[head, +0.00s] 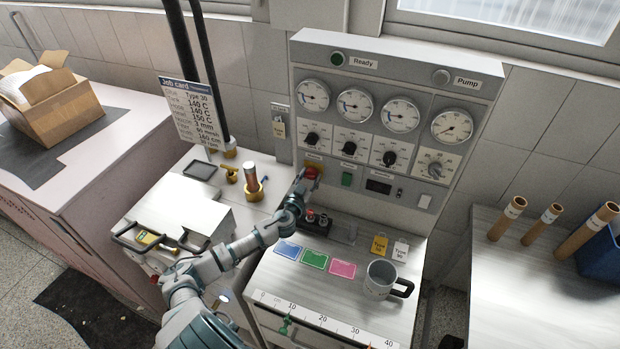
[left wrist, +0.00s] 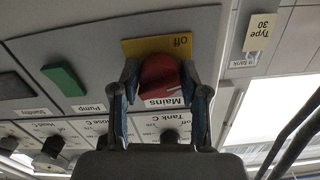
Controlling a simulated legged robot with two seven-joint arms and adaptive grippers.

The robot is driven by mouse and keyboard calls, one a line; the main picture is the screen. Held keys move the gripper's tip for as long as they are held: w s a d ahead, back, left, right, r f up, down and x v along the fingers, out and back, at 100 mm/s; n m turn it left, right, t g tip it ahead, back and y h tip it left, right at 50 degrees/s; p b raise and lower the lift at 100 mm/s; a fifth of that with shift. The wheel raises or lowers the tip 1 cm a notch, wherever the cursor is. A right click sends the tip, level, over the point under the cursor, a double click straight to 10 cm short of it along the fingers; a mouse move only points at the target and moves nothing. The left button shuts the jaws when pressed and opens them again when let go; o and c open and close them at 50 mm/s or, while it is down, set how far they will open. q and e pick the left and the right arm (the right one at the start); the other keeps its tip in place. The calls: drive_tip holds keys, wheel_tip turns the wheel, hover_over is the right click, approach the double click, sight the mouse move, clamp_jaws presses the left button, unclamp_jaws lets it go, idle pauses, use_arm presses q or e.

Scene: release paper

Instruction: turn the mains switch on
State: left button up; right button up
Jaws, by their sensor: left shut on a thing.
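The mains switch (head: 313,172) is a red knob low on the left of the grey control panel (head: 395,60). My left gripper (head: 304,180) reaches up to it from the front. In the left wrist view, which is upside down, the red knob of the mains switch (left wrist: 160,76) sits between the two fingers of my left gripper (left wrist: 163,88), which are shut on it. A yellow plate (left wrist: 152,46) beside the knob reads "off", and a label (left wrist: 165,101) reads "Mains". The exact angle of the knob is hard to tell. My right gripper is not in view.
A tag (head: 279,128) hangs at the left.

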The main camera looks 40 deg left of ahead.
use_arm(q)
drive_tip(key=m, duration=0.2)
drive_tip(key=shift+a+m, duration=0.1)
drive_tip(key=shift+m, duration=0.2)
drive_tip(key=m, duration=0.3)
drive_tip(key=shift+m, duration=0.3)
drive_tip(key=m+p, duration=0.1)
drive_tip(key=m, duration=0.5)
drive_tip(key=shift+s+p, duration=0.1)
drive_tip(key=shift+p, duration=0.2)
drive_tip(key=shift+f, duration=0.1)
drive_tip(key=o, duration=1)
drive_tip(key=shift+o, duration=0.6)
